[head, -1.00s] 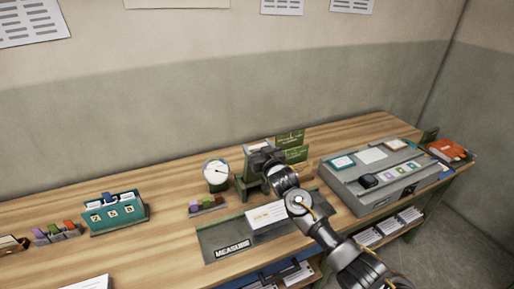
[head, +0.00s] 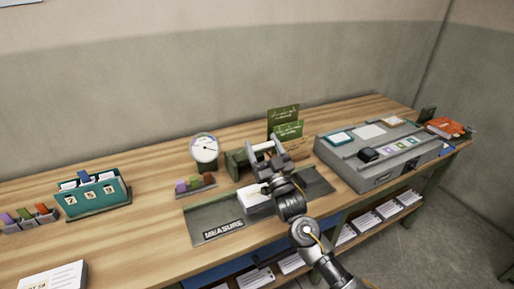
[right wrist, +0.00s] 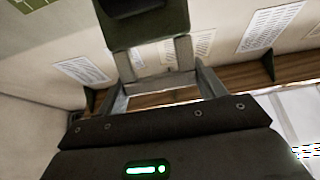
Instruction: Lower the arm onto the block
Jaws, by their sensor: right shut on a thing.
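A measuring stand has a round white dial (head: 204,148) and a dark green body (head: 237,163) behind the grey tray marked MEASURE (head: 205,218). A block of white paper (head: 254,201) lies on that tray, partly covered by my right arm. My right gripper (head: 262,149) is above and behind the block, at the green stand. In the right wrist view its fingers (right wrist: 155,62) are shut on a green part with a black piece on it (right wrist: 170,25), which I take for the stand's arm. The exact contact is partly hidden. My left gripper is not in view.
Small coloured blocks (head: 195,185) sit left of the stand. A teal card box (head: 92,196) stands further left. Green signs (head: 285,124) stand behind the gripper. A grey console (head: 370,165) is at the right. The wooden table between box and tray is clear.

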